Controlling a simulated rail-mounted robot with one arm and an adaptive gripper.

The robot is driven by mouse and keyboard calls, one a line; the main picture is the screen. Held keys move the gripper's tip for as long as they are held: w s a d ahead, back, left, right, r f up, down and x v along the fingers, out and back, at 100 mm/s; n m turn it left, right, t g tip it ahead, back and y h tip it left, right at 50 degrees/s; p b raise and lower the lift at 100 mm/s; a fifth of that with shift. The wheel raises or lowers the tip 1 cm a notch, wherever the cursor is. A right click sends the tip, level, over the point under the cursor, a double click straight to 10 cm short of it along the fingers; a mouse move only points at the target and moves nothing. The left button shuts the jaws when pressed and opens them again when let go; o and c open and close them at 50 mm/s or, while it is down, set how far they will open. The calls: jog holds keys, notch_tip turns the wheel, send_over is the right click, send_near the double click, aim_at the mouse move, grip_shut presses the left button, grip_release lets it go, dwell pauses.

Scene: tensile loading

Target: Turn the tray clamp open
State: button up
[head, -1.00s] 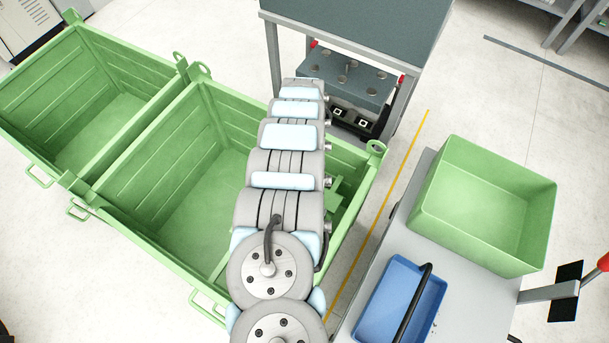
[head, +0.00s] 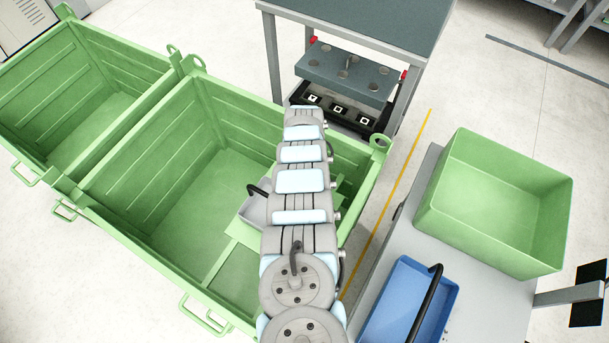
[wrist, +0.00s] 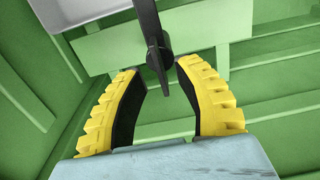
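A grey tray (head: 254,212) with a black handle is partly visible inside the large green crate, beside my arm. The wrist view shows a pale grey tray edge (wrist: 75,12) at upper left. A dark lever (wrist: 147,20) with a round pivot comes down from the top, its lower end between my fingers; I cannot tell whether this is the tray clamp or the tray's handle. My gripper (wrist: 160,72) has yellow-backed fingers with dark inner pads, spread apart on either side of the lever's end. Contact is not clear. In the head view my arm hides the gripper.
The large green crate's walls (head: 140,180) surround my gripper. A second green crate (head: 70,95) stands at left. At right, a cart carries a green bin (head: 495,200) and a blue tray (head: 410,300) with a black handle. A grey table (head: 370,20) stands behind.

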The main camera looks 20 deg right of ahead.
jog(key=shift+f+b, duration=1)
jog(key=shift+f, duration=0.5)
grip_shut()
